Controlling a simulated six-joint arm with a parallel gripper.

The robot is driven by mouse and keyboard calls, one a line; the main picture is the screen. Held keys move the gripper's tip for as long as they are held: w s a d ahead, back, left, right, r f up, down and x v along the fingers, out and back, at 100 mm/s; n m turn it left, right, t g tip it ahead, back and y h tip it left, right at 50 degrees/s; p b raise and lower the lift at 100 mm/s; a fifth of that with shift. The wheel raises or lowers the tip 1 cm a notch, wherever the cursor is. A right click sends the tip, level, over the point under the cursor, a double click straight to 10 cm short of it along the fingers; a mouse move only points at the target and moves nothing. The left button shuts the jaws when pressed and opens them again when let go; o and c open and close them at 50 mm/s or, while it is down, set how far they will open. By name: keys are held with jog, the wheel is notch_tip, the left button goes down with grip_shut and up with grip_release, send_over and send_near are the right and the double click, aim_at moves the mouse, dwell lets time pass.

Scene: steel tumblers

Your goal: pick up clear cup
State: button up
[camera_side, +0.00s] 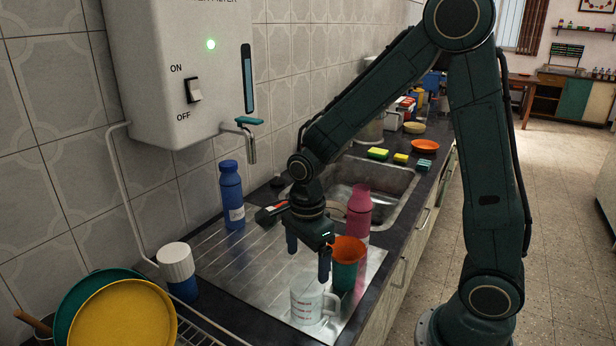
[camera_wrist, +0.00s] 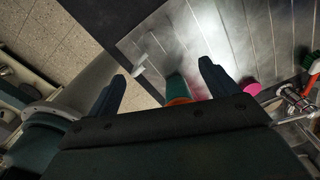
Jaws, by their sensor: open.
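The clear cup (camera_side: 306,306), see-through with red markings and a handle on its right, stands upright on the steel drainboard in the side view. My gripper (camera_side: 308,258) is open and empty, fingers pointing down, above the cup. In the wrist view my gripper (camera_wrist: 162,80) has its two fingers spread wide with nothing held between them. A small white piece (camera_wrist: 139,70) there may be the cup's handle; the cup's body is hard to make out in that view.
An orange and teal tumbler (camera_side: 345,265) stands close right of the clear cup, with a pink bottle (camera_side: 358,212) behind. A blue bottle (camera_side: 231,195) and a white-lidded blue container (camera_side: 177,270) are left. Yellow and green plates (camera_side: 122,315) are front left. The sink (camera_side: 375,180) lies behind.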

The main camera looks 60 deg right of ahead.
aim_at(307, 283)
jog(key=shift+f, duration=3.6)
jog(key=shift+f, duration=0.1)
jog(key=shift+s+f, duration=0.1)
jog(key=shift+f, duration=2.4)
jog(key=c, duration=1.1)
